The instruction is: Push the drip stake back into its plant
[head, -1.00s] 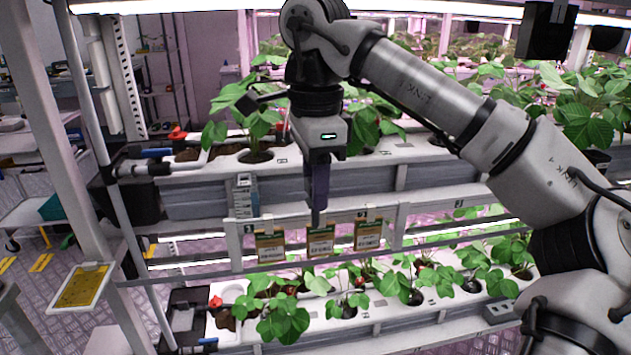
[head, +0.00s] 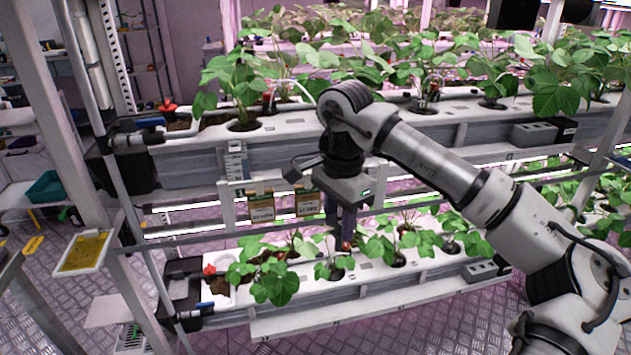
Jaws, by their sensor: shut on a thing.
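My gripper (head: 343,244) hangs pointing down over the lower white trough (head: 330,290). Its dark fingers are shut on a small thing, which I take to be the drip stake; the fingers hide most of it. A reddish spot shows at the fingertips, too small to make out. A small plant (head: 322,270) in a dark round pot hole (head: 337,274) stands just below and left of the fingertips. Another leafy plant (head: 377,248) stands just to the right. I cannot tell whether the stake's tip touches the soil.
The upper trough (head: 290,124) with taller plants runs behind and above my gripper. Label cards (head: 261,207) hang on the rail between the levels. A post with a yellow card (head: 82,253) stands at left. The aisle floor in front is clear.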

